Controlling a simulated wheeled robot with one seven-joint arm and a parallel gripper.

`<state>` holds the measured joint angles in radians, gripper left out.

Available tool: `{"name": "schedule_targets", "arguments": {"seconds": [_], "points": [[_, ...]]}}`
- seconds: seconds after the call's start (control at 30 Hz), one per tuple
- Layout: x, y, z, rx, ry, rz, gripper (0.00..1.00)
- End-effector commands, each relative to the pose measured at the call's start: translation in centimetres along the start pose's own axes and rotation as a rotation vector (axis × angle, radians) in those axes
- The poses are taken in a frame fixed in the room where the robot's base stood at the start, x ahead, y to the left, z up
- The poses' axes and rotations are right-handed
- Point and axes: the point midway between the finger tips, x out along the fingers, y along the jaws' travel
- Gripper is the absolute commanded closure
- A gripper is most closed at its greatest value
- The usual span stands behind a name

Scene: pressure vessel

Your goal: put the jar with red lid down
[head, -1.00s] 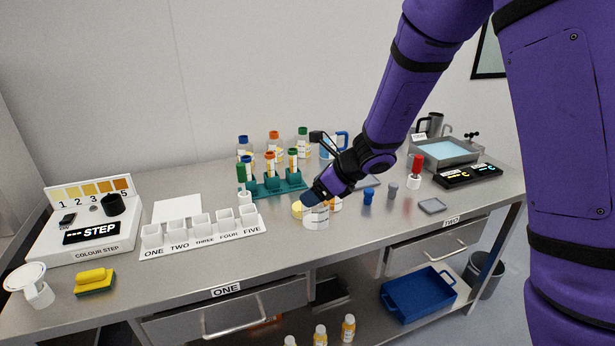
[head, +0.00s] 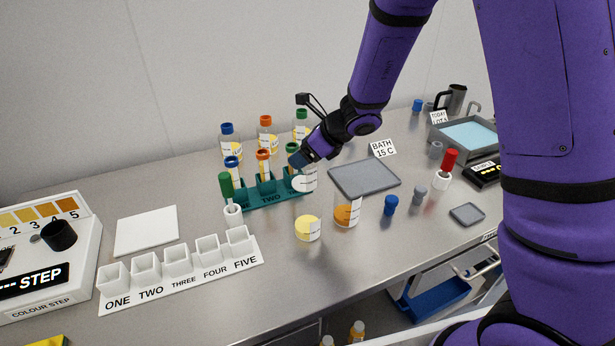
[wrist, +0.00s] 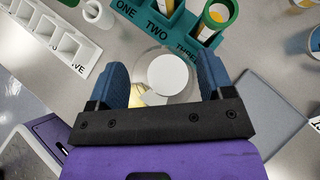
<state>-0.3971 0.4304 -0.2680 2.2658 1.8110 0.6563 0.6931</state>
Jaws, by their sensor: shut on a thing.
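My gripper (head: 303,162) is shut on a clear cylindrical vessel (head: 304,182) with a white round face and dark marks on its side. In the wrist view the vessel (wrist: 166,75) sits between the two blue fingers, its white disc facing the camera. In the head view it appears beside the right end of the green tube rack (head: 277,196); I cannot tell whether it touches the bench. No red lid shows on it, and I see no jar with a red lid. A red-topped item (head: 449,160) stands in a white holder at the right.
A yellow-filled beaker (head: 307,229) and an orange-filled beaker (head: 346,213) stand in front of the vessel. A grey mat (head: 364,178) lies to its right, bare. Several capped bottles stand behind the rack. A row of white cups (head: 178,262) lies front left.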

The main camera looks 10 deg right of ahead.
Motion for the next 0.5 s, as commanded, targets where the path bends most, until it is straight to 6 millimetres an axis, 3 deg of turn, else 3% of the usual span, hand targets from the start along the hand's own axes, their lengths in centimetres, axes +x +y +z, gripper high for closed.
{"name": "schedule_targets", "arguments": {"seconds": [0.1,0.5], "points": [[1.4,0.0,-1.5,0.003,0.003,0.003,0.7],[4.2,0.1,-4.2,0.001,0.003,0.002,0.7]]}}
